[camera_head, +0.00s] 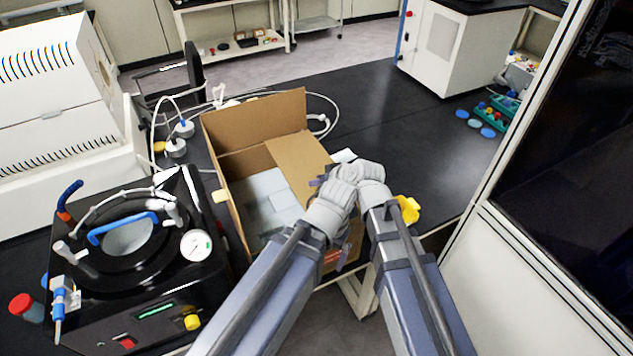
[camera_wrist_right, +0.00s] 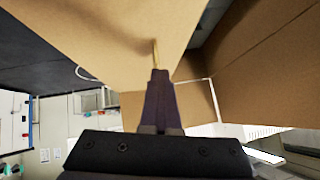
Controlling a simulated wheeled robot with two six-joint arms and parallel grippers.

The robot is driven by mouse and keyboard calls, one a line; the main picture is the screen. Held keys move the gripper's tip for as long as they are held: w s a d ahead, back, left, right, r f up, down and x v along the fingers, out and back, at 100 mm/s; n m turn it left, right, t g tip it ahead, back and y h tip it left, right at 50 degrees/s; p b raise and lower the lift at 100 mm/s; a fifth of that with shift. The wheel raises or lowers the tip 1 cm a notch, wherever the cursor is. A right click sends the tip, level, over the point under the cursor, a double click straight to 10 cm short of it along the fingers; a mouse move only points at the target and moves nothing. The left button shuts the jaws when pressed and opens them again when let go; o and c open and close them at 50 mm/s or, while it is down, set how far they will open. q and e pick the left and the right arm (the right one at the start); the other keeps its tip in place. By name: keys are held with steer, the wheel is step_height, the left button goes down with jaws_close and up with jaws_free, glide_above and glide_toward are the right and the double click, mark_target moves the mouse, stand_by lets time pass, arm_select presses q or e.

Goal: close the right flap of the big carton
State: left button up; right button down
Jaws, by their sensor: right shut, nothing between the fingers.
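The big carton (camera_head: 237,222) stands open on the black bench, with pale blocks (camera_head: 264,190) inside. Its back flap (camera_head: 258,120) stands up. The right flap (camera_head: 300,163) leans inward over the right part of the opening. My right gripper (camera_head: 316,182) is mostly hidden behind my arm links, close to the right flap. The right wrist view shows its dark fingers (camera_wrist_right: 156,75) shut and empty. There their tip is at a brown carton panel (camera_wrist_right: 105,25); whether it touches cannot be told. Another carton panel (camera_wrist_right: 262,55) is to the right. My left gripper is not in view.
A black device with a gauge (camera_head: 196,245) stands close left of the carton. White tubing (camera_head: 325,105) lies behind it. A glass-fronted cabinet frame (camera_head: 530,240) rises at the right.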

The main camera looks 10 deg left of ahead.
steer(key=shift+s+a+f, duration=0.2)
steer(key=shift+f, duration=0.25)
steer(key=shift+s+r, duration=0.1)
stand_by(0.4)
steer(key=p+v, duration=0.5)
steer(key=v, duration=0.2)
steer(key=shift+d+r, duration=0.25)
steer(key=shift+f, duration=0.1)
